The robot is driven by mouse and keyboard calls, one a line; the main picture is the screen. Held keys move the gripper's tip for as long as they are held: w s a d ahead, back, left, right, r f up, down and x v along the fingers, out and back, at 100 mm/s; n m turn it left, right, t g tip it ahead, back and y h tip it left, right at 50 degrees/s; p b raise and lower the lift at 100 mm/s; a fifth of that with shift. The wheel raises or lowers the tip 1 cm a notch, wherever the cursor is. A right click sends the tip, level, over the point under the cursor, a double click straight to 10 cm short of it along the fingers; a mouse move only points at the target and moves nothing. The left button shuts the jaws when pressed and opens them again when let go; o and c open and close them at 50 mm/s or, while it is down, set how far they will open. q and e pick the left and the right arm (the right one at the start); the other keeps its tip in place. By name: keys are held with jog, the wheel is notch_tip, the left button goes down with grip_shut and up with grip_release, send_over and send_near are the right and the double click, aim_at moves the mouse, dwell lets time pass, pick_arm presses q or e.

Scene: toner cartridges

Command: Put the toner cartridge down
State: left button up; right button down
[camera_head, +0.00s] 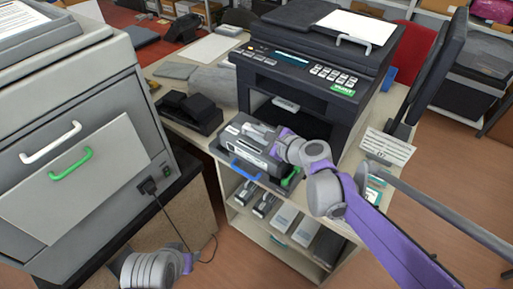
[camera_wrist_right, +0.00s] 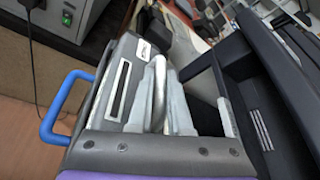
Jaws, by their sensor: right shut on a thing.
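The toner cartridge (camera_head: 252,136) is a dark grey block with pale labels. Only a grey joint of my left arm shows at the bottom left of the head view.
A large grey machine (camera_head: 70,130) with white and green handles stands at the left. A black phone-like device (camera_head: 190,112) sits left of the tray. Shelves below hold several boxes (camera_head: 283,218). A monitor (camera_head: 438,65) stands at the right.

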aim_at(283, 163)
jog(key=shift+f, duration=2.5)
jog(key=shift+b, duration=0.3)
jog(key=shift+f, duration=0.2)
jog(key=c, duration=0.8)
grip_release()
jog(key=shift+c, duration=0.2)
jog(key=shift+r, duration=0.25)
jog(key=v, duration=1.2)
jog(key=shift+p, duration=0.4)
